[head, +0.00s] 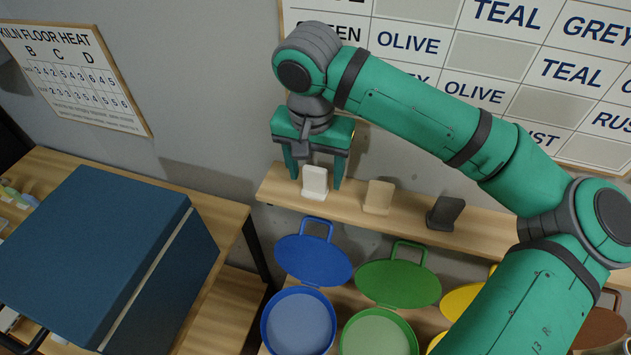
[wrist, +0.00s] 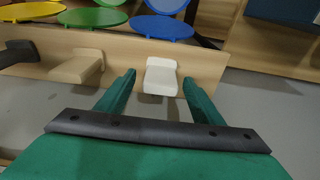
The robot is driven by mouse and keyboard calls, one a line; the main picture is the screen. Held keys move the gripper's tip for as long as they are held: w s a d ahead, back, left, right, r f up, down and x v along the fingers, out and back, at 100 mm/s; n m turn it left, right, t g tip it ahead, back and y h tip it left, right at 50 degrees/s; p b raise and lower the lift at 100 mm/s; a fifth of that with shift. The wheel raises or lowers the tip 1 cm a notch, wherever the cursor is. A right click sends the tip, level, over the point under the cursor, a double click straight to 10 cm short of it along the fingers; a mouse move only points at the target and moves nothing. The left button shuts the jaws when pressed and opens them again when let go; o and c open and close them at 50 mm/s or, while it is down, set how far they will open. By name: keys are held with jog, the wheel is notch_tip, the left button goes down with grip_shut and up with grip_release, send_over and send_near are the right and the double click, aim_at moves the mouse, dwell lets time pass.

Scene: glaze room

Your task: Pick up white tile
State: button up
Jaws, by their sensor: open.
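The white tile (head: 315,181) stands upright on a small foot at the left part of the wooden shelf. In the wrist view the white tile (wrist: 161,77) lies ahead, between the lines of the two fingers. My gripper (head: 315,186) is open, with one finger on each side of the tile in the head view. In the wrist view my gripper (wrist: 158,88) shows its two green fingers apart, with nothing clamped between them. I cannot tell whether either finger touches the tile.
A beige tile (head: 379,196) and a dark grey tile (head: 445,212) stand farther right on the shelf (head: 275,188). Below are a blue bin (head: 299,320) and a green bin (head: 378,332), their lids raised. A large blue box (head: 95,250) is at left. The wall is close behind the shelf.

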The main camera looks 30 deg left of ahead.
aim_at(315, 168)
jog(key=shift+c, duration=0.2)
jog(key=shift+w, duration=0.1)
jog(key=c, duration=1.2)
jog(key=shift+o, duration=0.2)
jog(key=shift+a+r, duration=0.1)
jog(key=shift+r, duration=0.45)
notch_tip(315, 168, up, 2)
jog(key=shift+r, duration=0.1)
jog(key=s+a+r, duration=0.2)
jog(key=s+r, duration=0.7)
jog(key=s, duration=0.5)
jog(key=shift+a+r, duration=0.35)
jog(key=shift+r, duration=0.05)
